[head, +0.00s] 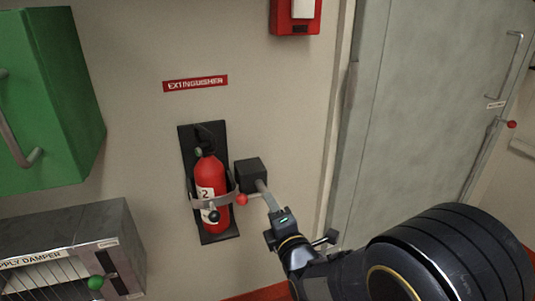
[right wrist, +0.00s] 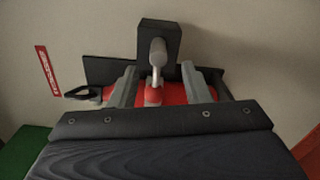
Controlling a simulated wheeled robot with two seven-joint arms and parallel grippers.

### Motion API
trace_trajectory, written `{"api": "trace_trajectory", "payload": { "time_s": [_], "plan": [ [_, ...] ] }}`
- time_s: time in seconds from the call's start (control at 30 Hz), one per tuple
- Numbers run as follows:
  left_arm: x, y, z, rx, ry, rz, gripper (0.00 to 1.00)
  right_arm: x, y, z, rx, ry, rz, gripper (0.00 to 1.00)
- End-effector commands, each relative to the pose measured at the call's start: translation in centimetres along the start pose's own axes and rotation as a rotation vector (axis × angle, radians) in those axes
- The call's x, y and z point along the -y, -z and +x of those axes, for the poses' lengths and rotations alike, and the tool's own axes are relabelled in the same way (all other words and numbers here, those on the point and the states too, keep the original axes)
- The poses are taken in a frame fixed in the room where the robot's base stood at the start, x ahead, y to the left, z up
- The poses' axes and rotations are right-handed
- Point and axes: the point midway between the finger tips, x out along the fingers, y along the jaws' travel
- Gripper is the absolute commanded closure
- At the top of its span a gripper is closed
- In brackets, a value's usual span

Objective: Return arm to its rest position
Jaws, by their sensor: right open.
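My right arm comes in from the lower right of the head view. Its gripper (head: 264,192) is at the black box (head: 250,173) beside the fire extinguisher (head: 214,185). In the right wrist view the two grey fingers of the gripper (right wrist: 158,86) stand apart. Between them in the picture are a grey lever (right wrist: 157,58) and red behind it. I cannot tell whether a finger touches the lever. In the head view a red knob (head: 242,199) shows just left of the fingers. The extinguisher stands upright in its black wall bracket behind a metal band. My left gripper is not in view.
A green cabinet (head: 45,95) and a grey supply damper box (head: 110,235) are at the left. A grey door (head: 425,110) with handles is at the right. A red wall box (head: 296,14) is above. The wall between the cabinet and door is mostly clear.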

Motion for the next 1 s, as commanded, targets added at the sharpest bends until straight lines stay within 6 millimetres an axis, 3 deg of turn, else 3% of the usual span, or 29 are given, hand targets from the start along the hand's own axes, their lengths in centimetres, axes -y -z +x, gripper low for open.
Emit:
{"api": "trace_trajectory", "payload": {
  "time_s": [0.13,0.23,0.43,0.6,0.7,1.0],
  "plan": [
    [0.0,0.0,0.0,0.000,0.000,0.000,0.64,1.4,-2.7,-1.0,0.031,0.109,0.218,0.57],
    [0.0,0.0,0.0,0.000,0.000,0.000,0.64,3.1,-5.5,-3.1,0.073,0.250,0.535,0.57],
    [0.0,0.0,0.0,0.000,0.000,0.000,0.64,4.6,-8.9,-11.1,0.192,0.525,1.225,0.57],
    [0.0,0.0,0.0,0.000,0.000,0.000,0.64,4.6,-9.5,-19.0,0.349,0.698,1.651,0.57],
    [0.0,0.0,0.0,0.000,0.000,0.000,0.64,4.7,-9.2,-22.8,0.453,0.764,1.804,0.57],
    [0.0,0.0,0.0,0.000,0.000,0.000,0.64,5.4,-7.8,-31.5,0.800,0.851,2.080,0.57]
  ]
}}
